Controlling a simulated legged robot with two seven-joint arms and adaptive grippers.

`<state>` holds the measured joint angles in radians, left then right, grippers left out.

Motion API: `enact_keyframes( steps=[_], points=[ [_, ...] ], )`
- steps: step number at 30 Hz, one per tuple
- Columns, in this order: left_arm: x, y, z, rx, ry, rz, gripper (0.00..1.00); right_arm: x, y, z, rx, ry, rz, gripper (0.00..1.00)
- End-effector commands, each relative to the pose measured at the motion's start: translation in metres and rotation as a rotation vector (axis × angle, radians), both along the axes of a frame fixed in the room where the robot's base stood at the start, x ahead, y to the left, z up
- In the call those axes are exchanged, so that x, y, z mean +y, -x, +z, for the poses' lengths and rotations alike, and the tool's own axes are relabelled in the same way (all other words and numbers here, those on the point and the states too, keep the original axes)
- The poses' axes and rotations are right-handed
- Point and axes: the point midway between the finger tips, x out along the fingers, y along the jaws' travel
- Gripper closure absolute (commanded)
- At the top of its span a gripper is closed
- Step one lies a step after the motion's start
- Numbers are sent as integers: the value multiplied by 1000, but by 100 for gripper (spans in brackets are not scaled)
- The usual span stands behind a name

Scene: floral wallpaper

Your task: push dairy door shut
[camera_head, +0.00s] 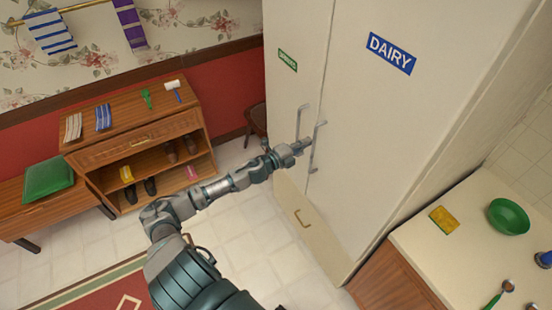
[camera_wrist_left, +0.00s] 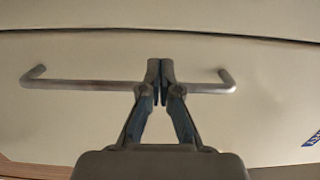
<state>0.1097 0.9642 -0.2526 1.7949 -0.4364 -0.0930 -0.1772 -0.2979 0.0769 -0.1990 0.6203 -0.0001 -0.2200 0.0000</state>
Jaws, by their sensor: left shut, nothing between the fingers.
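The dairy door (camera_head: 375,130) is a tall cream cabinet panel with a blue DAIRY label (camera_head: 390,53). Its long bar handle (camera_head: 318,150) is near its left edge. My left gripper (camera_head: 302,146) is shut and empty in front of the handles. In the left wrist view its fingertips (camera_wrist_left: 160,68) overlap the middle of a horizontal bar handle (camera_wrist_left: 80,85), and I cannot tell whether they touch it. A thin dark seam runs along the door edge above the handle there. The door looks shut or nearly shut. My right gripper is not in view.
A neighbouring cream door (camera_head: 292,85) with a green label is on the left. A counter (camera_head: 455,260) with a green bowl (camera_head: 508,216) and yellow sponge (camera_head: 444,220) stands right. A wooden shelf unit (camera_head: 140,145) stands left. Tiled floor lies between.

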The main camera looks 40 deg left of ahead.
Motion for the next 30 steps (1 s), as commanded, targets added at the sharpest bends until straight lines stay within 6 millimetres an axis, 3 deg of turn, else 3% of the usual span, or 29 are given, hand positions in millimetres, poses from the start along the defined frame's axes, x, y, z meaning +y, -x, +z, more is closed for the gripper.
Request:
enact_keyframes(
  steps=[7,18,30],
  points=[
    [8,26,-5,7,-1,-2,100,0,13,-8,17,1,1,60],
    [23,76,-3,8,-3,-2,100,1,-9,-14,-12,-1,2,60],
    [32,94,-2,4,0,-2,100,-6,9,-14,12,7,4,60]
  ],
)
